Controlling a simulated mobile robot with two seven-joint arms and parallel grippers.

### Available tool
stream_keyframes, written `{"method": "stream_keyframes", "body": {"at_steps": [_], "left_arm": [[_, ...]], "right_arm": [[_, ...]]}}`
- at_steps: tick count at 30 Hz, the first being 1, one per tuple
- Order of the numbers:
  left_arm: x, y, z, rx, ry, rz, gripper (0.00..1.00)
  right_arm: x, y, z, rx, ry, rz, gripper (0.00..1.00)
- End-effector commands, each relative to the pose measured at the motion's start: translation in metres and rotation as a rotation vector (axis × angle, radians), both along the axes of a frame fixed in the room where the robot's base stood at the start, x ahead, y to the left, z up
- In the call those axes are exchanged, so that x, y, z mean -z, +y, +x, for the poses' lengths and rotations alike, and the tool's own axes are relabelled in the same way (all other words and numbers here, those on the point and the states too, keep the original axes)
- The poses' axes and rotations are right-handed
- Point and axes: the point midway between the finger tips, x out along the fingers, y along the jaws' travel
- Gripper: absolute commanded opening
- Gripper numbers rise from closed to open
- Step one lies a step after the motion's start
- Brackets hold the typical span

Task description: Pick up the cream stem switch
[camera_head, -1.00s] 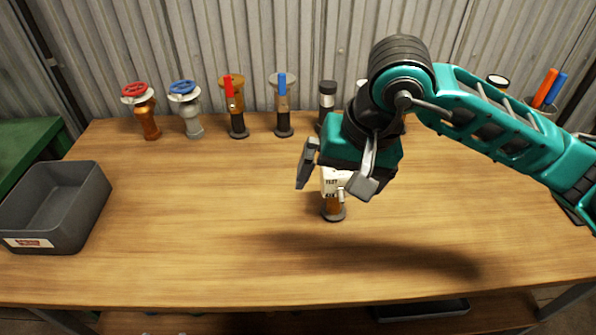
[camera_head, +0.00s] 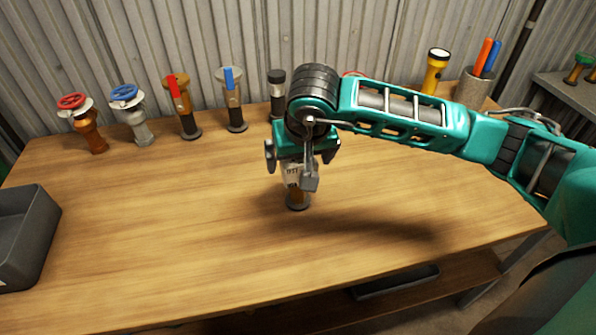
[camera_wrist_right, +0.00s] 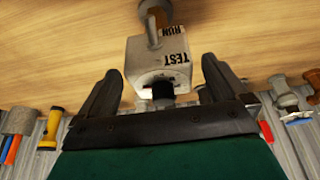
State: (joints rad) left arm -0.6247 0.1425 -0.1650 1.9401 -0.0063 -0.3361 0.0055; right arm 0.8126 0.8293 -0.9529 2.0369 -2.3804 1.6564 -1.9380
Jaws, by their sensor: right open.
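The cream stem switch (camera_head: 291,175) stands upright near the middle of the workbench, a pale box with TEST and RUN lettering on a brown stem with a dark round base. My right gripper (camera_head: 290,166) is over it from above, open, hiding much of its upper part in the head view. In the right wrist view the cream stem switch (camera_wrist_right: 158,58) shows its dark top end at the mouth of the right gripper (camera_wrist_right: 162,84), between the two fingers, with a gap on each side. My left gripper is not in view.
Behind stand valves with a red wheel (camera_head: 72,101), blue wheel (camera_head: 124,93), red lever (camera_head: 174,93) and blue lever (camera_head: 229,80). A dark-topped cylinder (camera_head: 277,85) is close behind my gripper. A grey bin (camera_head: 40,235) is at left. The front of the workbench (camera_head: 180,245) is clear.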

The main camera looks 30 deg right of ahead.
Motion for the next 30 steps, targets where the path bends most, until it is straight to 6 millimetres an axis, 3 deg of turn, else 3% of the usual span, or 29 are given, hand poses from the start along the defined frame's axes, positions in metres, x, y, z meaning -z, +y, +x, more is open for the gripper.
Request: {"method": "stream_keyframes", "body": {"at_steps": [5, 13, 30], "left_arm": [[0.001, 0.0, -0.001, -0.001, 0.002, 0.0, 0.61], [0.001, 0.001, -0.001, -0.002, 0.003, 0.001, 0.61], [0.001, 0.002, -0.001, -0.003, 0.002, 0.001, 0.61]], "right_arm": [[0.021, -0.002, 0.008, 0.001, 0.002, 0.0, 1.0], [0.023, -0.002, 0.01, 0.0, -0.001, 0.001, 1.0], [0.023, -0.002, 0.01, 0.0, -0.001, 0.0, 0.46]]}}
